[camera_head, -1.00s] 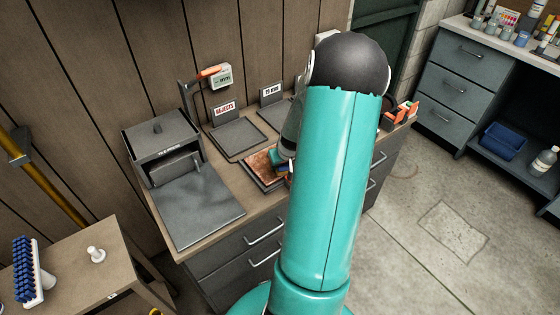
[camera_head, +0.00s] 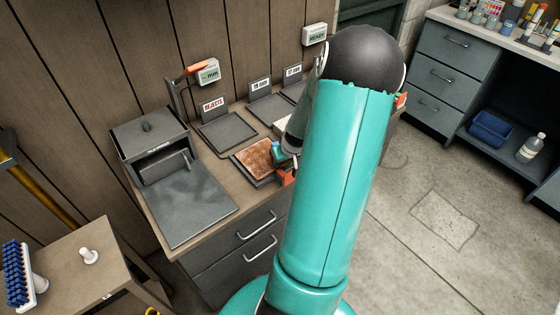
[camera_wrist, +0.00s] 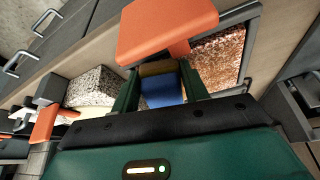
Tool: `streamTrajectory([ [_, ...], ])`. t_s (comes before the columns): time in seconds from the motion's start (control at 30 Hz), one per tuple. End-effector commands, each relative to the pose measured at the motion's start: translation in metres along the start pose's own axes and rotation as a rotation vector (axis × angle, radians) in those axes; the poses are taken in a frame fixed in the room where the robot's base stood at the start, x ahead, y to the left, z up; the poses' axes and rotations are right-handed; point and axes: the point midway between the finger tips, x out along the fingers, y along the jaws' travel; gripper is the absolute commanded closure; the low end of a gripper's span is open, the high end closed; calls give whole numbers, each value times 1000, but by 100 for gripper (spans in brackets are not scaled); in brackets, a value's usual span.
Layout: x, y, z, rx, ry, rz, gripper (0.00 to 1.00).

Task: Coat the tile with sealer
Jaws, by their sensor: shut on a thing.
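The reddish-brown tile (camera_head: 260,160) lies on a dark tray on the bench. Its speckled surface also shows in the wrist view (camera_wrist: 220,62), at the upper right. My gripper (camera_wrist: 162,88) is shut on a small applicator block, blue (camera_wrist: 162,92) with a yellowish-brown part. In the head view the gripper (camera_head: 283,156) is at the tile's right edge, partly hidden by my arm. I cannot tell whether the block touches the tile. An orange piece with a stem (camera_wrist: 165,30) stands just beyond the fingers, partly in front of the tile.
A dark box (camera_head: 150,138) with a grey plate (camera_head: 188,203) in front stands left. A REJECTS tray (camera_head: 228,132) and another labelled tray (camera_head: 270,108) lie behind the tile. A speckled block (camera_wrist: 92,88) is left in the wrist view. Drawers face the open floor.

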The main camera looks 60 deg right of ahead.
Motion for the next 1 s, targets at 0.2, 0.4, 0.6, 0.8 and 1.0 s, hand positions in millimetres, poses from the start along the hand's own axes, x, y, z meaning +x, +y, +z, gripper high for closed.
streamTrajectory([
  [0.2, 4, 3, 4, 4, -20, -2, 92],
  [0.4, 8, -2, -15, 0, -12, -1, 92],
  [0.6, 12, -5, -28, 1, -9, -1, 92],
  [0.8, 14, -7, -34, -1, -7, 0, 92],
  [1.0, 21, -11, -48, -2, -5, 0, 92],
])
